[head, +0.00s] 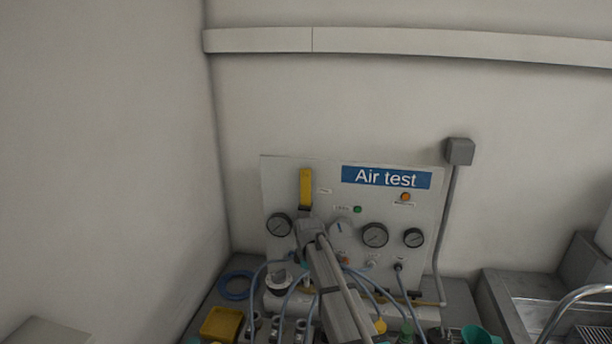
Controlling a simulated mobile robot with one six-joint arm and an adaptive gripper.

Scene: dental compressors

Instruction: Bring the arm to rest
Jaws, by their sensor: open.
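My grey arm (335,285) rises from the bottom middle of the head view and stands in front of the air test panel (390,205). Its upper end, a rounded grey joint (308,229), overlaps the panel between the left gauge and the white dial. I cannot make out my gripper's fingers in this view. The arm hides part of the panel's lower middle and part of the bench behind it.
The panel carries a yellow lever (306,187), black gauges and blue hoses close around my arm. A yellow bin (221,325) and a blue hose coil (236,286) lie left. A sink (570,318) is at right. The wall space above the panel is clear.

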